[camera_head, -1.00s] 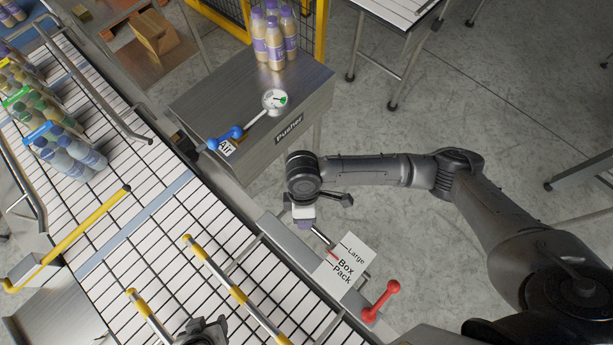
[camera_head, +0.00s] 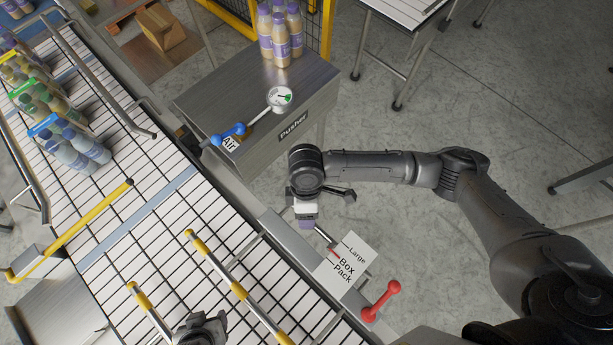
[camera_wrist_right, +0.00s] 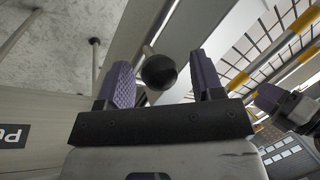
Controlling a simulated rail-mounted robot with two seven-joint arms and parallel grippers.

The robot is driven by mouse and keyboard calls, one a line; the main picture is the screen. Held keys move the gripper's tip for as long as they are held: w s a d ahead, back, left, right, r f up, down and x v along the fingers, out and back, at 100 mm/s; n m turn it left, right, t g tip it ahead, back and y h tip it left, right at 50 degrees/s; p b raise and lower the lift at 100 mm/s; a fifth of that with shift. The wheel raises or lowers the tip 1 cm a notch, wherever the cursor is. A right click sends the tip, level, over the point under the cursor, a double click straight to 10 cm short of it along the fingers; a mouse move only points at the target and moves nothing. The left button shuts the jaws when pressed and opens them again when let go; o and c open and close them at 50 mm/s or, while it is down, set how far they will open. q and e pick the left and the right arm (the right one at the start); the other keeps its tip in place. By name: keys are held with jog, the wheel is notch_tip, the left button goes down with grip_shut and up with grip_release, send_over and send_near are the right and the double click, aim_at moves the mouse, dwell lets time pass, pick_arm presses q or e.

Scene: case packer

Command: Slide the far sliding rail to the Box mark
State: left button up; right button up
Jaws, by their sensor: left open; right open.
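A yellow-banded metal rail (camera_head: 238,290) lies along the conveyor, on the side nearest the scale plate. A second rail (camera_head: 148,310) runs left of it. The white scale plate (camera_head: 347,265) reads Large, Box and Pack, with a small red mark at its left edge. My right gripper (camera_head: 304,222) points down beside the conveyor edge, up-left of the plate. In the right wrist view its purple fingers (camera_wrist_right: 165,82) are open either side of a black ball knob (camera_wrist_right: 159,72) on a rod; contact is unclear. My left gripper (camera_head: 205,326) is at the bottom, over the conveyor, open.
A red handle (camera_head: 381,300) stands just below the scale plate. The steel Pusher cabinet (camera_head: 270,150) carries a blue Air lever (camera_head: 228,134), a gauge and several bottles. Bottle packs (camera_head: 75,145) stand at the conveyor's upper left.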

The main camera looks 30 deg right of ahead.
pick_arm(q)
notch_tip(320, 180, down, 2)
jog(key=shift+f+b, duration=0.2)
jog(key=shift+b, duration=0.85)
jog(key=shift+a, duration=0.1)
pick_arm(e)
jog(key=v, duration=1.2)
jog(key=shift+w+r, duration=0.15)
jog(key=shift+r, duration=0.15)
jog(key=shift+f, duration=0.15)
pick_arm(q)
jog(key=shift+r, duration=0.1)
pick_arm(e)
jog(key=p+x, duration=0.2)
jog(key=x, duration=1)
jog(key=shift+p+x, duration=0.3)
jog(key=shift+x, duration=0.55)
pick_arm(q)
notch_tip(320, 180, up, 2)
jog(key=shift+a+r, duration=0.1)
jog(key=shift+r, duration=0.1)
pick_arm(e)
jog(key=shift+a, duration=0.1)
pick_arm(q)
jog(key=shift+d, duration=0.2)
pick_arm(e)
jog(key=shift+r, duration=0.2)
